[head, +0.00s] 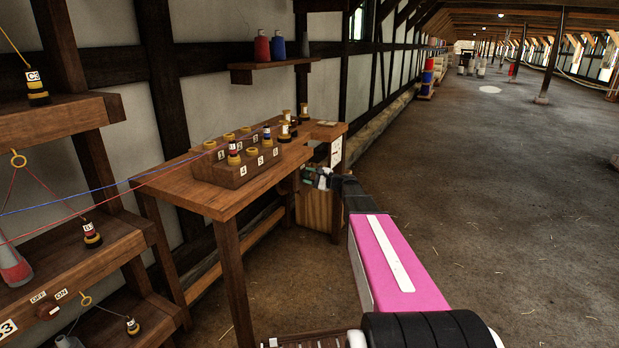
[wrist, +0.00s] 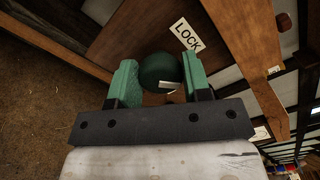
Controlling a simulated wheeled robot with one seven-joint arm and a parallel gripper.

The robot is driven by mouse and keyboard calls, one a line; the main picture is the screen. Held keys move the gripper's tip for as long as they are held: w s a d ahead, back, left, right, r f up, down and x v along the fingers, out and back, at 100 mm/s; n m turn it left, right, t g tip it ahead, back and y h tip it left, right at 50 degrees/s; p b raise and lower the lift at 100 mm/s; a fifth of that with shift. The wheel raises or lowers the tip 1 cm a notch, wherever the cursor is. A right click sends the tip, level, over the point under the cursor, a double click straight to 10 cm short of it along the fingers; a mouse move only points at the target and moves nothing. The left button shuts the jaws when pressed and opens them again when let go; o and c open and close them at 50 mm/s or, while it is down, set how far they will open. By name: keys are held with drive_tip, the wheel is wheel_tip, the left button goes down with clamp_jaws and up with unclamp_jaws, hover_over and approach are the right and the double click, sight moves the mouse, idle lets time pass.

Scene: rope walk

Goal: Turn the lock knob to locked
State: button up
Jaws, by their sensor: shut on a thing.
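The lock knob (wrist: 158,70) is round and dark green, with a small pale mark (wrist: 168,86) on its near edge, toward the lower right in the wrist view. A white "LOCK" label (wrist: 185,34) is on the brown wood just above and right of it. My gripper (wrist: 158,80) is shut on the knob, with a green finger on either side. In the head view my gripper (head: 318,178) is at the wooden cabinet (head: 314,207) under the bench's far end. The knob cannot be made out in the head view.
The bench (head: 190,192) carries a numbered block (head: 222,173) with several bobbins. Red and blue lines run from the left to the block. Shelves with bobbins (head: 57,112) stand at left. A bench leg (head: 336,190) is close beside my gripper. The floor at right is clear.

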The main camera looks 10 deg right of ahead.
drive_tip(key=n, duration=0.5)
drive_tip(key=shift+f+n, duration=0.1)
drive_tip(key=shift+n, duration=0.2)
drive_tip(key=n, duration=0.4)
drive_tip(key=shift+s+f+n, duration=0.1)
drive_tip(key=shift+n, duration=0.2)
drive_tip(key=o, duration=0.9)
drive_tip(key=shift+c, duration=0.2)
drive_tip(key=shift+d, duration=0.1)
drive_tip(key=v, duration=1)
drive_tip(key=shift+s+d, duration=0.2)
